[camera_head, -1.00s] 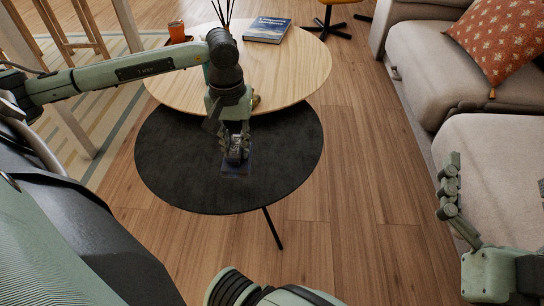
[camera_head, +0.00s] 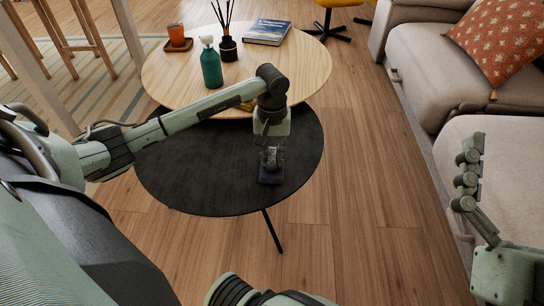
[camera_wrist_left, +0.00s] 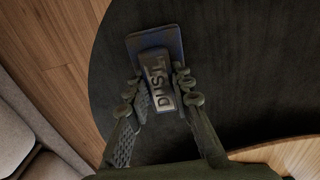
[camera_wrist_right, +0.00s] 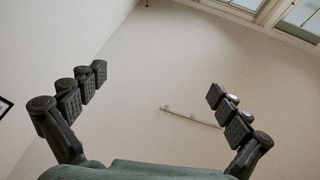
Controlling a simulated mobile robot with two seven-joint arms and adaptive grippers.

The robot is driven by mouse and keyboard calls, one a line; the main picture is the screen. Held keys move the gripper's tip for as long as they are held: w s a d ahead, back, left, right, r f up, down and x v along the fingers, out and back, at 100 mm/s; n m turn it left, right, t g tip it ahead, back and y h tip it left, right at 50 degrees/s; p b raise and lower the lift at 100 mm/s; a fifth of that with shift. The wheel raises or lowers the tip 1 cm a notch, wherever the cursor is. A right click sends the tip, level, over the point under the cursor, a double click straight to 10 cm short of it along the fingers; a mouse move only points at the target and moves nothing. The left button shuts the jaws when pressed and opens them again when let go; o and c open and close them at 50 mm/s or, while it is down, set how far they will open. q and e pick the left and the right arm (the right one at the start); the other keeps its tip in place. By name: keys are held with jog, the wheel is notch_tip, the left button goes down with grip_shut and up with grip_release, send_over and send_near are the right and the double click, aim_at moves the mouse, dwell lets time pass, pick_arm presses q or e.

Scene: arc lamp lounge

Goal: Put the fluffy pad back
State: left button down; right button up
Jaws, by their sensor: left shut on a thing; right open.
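My left gripper (camera_head: 271,158) is shut on the grey handle of a duster, which reads "DUST" in the left wrist view (camera_wrist_left: 158,78). Its flat dark blue pad (camera_head: 271,177) shows beyond the fingertips, and its far part is also in the left wrist view (camera_wrist_left: 138,41). The pad is over the right part of the round black table (camera_head: 190,180), low and flat; I cannot tell whether it touches. My right gripper (camera_wrist_right: 158,82) is open and empty, away from the tables near the sofa.
A higher round wooden table (camera_head: 300,70) overlaps the black one. It carries a green bottle (camera_head: 211,68), a reed diffuser (camera_head: 227,48), an orange cup (camera_head: 176,35) and a blue book (camera_head: 267,31). The sofa (camera_head: 440,75) stands right. Floor between is clear.

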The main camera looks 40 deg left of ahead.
aim_at(272, 155)
pick_arm(q)
jog(key=c, duration=1.3)
grip_release()
jog(key=shift+c, duration=0.2)
pick_arm(e)
jog(key=shift+s+d+r, duration=0.1)
jog(key=shift+r, duration=0.1)
pick_arm(q)
jog(key=shift+r, duration=0.2)
notch_tip(272, 155, up, 12)
jog(key=p, duration=0.1)
pick_arm(e)
jog(key=f+g, duration=0.1)
jog(key=w+f+g, duration=0.1)
jog(key=f, duration=0.1)
jog(key=f+g+h, duration=0.1)
jog(key=f, duration=0.1)
jog(key=shift+w, duration=0.35)
